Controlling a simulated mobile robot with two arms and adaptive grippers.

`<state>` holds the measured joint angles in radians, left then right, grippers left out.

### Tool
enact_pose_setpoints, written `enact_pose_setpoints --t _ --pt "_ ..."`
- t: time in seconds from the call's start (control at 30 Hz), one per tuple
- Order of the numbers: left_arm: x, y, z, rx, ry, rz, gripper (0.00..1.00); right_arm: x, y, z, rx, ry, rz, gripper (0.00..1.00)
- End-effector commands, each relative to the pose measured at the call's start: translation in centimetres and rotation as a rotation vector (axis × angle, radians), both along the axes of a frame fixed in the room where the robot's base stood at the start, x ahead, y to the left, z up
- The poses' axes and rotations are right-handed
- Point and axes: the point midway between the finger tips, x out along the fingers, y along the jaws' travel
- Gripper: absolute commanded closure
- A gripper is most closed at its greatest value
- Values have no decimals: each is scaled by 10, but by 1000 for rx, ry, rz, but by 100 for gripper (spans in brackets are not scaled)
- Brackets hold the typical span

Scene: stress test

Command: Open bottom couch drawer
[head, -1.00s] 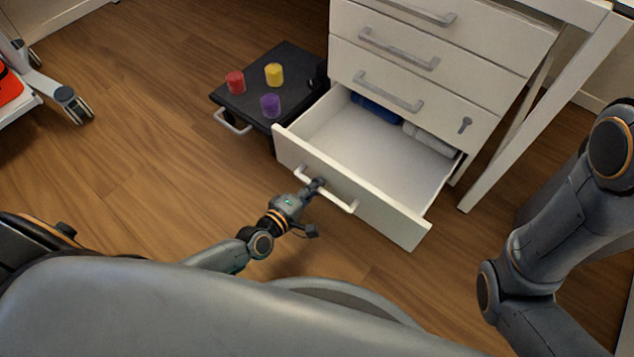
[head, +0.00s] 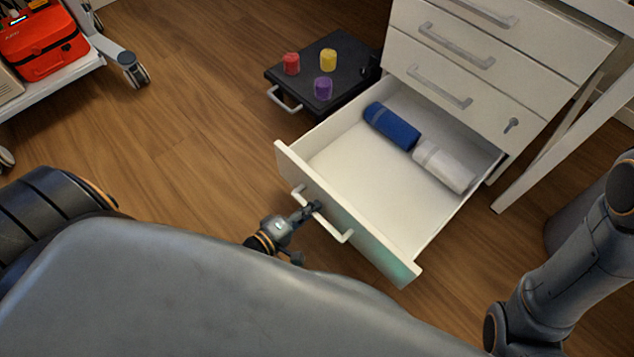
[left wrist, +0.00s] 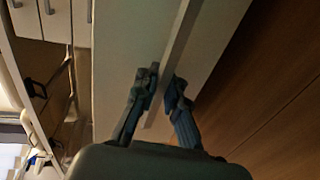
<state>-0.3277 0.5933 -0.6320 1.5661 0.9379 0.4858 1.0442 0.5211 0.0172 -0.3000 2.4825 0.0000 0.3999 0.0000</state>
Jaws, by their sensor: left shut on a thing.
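The white bottom drawer (head: 335,220) of the cabinet is pulled well out in the head view. A rolled blue towel (head: 391,126) and a rolled white towel (head: 444,165) lie at its back. My left gripper (head: 312,208) is shut on the drawer's white bar handle (head: 336,231). In the left wrist view the fingers (left wrist: 160,88) are on either side of the handle bar (left wrist: 178,55), in front of the drawer's front panel (left wrist: 120,40). My right arm shows at the right edge of the head view, but its gripper is out of view.
The cabinet's upper drawers (head: 470,85) are shut. A low black platform (head: 325,80) with red, yellow and purple cylinders stands left of the drawer. A white cart (head: 75,70) with a red case (head: 42,42) is at upper left. Wood floor between them is clear.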

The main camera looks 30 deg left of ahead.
Motion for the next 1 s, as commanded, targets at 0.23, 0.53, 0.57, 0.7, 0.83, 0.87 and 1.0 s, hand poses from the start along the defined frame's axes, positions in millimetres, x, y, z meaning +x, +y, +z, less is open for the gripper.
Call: enact_pose_setpoints --t 0.23,0.53,0.57,0.7,0.83,0.87,1.0 --pt "0 -1 2 -3 -4 -1 100 1 0 -1 0 4 0 60" --pt "0 -1 1 -1 -3 -1 80 0 0 0 0 -1 -1 60" --pt "0 -1 1 -1 -3 -1 80 0 0 0 0 -2 -1 60" --pt "0 0 1 -1 -2 0 80 -3 0 2 0 -12 -1 60" --pt "-1 -1 10 -3 -1 0 80 -3 0 1 0 -10 0 60" --pt "-1 0 14 -4 -2 2 80 -2 0 1 0 -10 0 60" --pt "0 -1 40 -8 -8 3 80 -2 0 1 0 -7 0 60"
